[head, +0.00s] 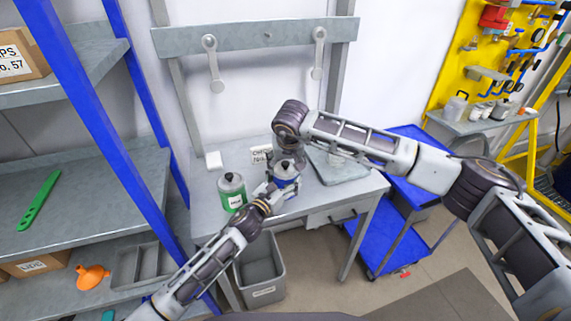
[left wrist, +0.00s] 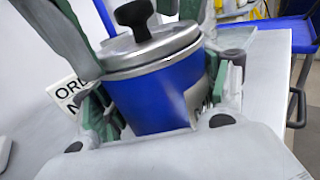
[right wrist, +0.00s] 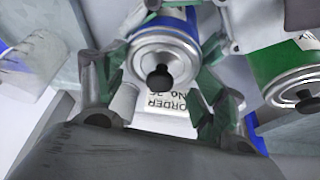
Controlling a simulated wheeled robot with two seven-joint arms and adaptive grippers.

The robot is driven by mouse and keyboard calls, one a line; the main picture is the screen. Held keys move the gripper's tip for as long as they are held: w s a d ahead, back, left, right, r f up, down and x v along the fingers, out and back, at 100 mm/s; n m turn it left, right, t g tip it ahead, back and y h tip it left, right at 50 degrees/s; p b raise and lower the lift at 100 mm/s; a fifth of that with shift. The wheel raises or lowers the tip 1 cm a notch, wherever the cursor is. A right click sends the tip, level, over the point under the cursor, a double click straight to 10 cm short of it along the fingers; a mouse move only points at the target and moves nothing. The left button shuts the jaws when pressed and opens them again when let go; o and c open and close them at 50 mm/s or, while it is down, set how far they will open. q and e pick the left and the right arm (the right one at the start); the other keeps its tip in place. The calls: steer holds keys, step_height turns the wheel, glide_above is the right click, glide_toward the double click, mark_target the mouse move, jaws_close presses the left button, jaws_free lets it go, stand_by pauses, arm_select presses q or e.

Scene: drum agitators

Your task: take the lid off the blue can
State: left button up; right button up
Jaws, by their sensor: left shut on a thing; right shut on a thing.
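The blue can (head: 288,184) stands on the grey table. Its silver lid with a black knob (left wrist: 135,14) sits on top of the can in the left wrist view, and the lid (right wrist: 160,66) also shows in the right wrist view. My left gripper (head: 272,188) is shut around the blue body (left wrist: 152,100) from the side. My right gripper (head: 287,160) comes down from above, with its green-padded fingers on both sides of the lid, shut on it. The exact finger contact on the lid is partly hidden.
A green can (head: 232,198) with its own black-knobbed lid stands just left of the blue can. An order card (head: 261,154) stands behind. A grey tray or plate (head: 338,168) lies at the right of the table. A grey bin (head: 262,285) stands on the floor in front.

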mark_target(286, 163)
steer(key=shift+r, duration=1.25)
stand_by(0.6)
steer(key=shift+r, duration=1.85)
arm_select(q)
steer(key=o, duration=1.5)
steer(key=shift+s+a, duration=0.1)
steer(key=shift+s, duration=0.05)
steer(key=shift+v, duration=5.85)
steer(key=shift+a, duration=0.1)
